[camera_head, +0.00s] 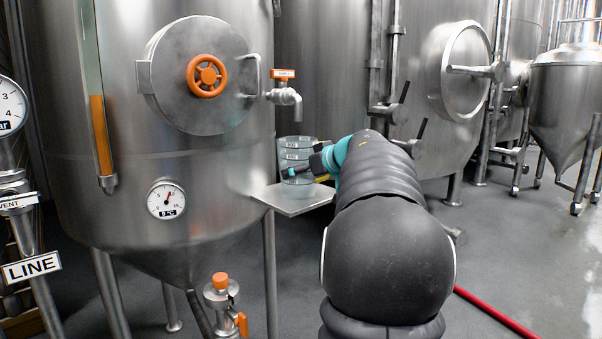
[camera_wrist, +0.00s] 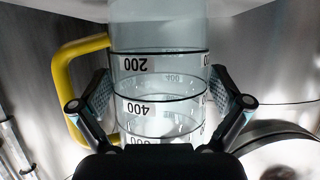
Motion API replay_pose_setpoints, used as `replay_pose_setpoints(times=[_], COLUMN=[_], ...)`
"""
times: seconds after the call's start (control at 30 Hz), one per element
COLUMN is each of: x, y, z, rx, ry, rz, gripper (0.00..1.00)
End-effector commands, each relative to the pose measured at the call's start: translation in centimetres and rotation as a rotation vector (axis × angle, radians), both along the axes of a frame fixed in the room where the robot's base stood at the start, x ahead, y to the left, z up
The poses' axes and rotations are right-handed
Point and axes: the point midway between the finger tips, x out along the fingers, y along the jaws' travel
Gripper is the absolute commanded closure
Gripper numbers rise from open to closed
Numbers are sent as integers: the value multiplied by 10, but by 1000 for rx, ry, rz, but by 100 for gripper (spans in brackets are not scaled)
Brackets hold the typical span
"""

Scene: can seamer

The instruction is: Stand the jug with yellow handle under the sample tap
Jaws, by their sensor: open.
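The clear jug (camera_head: 296,153) with printed scale marks stands upright on a small metal shelf (camera_head: 310,206) on the tank's side. The sample tap (camera_head: 286,97), with an orange tag, is above it, and its spout looks roughly over the jug's mouth. In the wrist view the jug (camera_wrist: 160,85) fills the middle, with its yellow handle (camera_wrist: 66,85) at the left and its numbers upside down. My gripper (camera_head: 306,170) is open, with one finger on each side of the jug; the gap (camera_wrist: 161,85) shows in the wrist view. My gripper partly hides the jug.
The big steel tank (camera_head: 110,190) with an orange handwheel (camera_head: 207,76) stands left of the shelf. Other tanks (camera_head: 425,120) stand behind. A red hose (camera_head: 495,314) lies on the grey floor at the right, where there is free room.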

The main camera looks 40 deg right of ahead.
Motion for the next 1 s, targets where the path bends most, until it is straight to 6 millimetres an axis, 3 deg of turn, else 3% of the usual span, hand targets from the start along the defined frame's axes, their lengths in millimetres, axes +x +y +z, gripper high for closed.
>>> replay_pose_setpoints(times=[0.4,0.6,1.0], x=[-72,-98,-108], y=[-3,-3,-2], z=[32,42,46], rx=[-1,-1,-1], ry=[-1,0,-2], rz=[-5,-3,-1], gripper=[0,0,0])
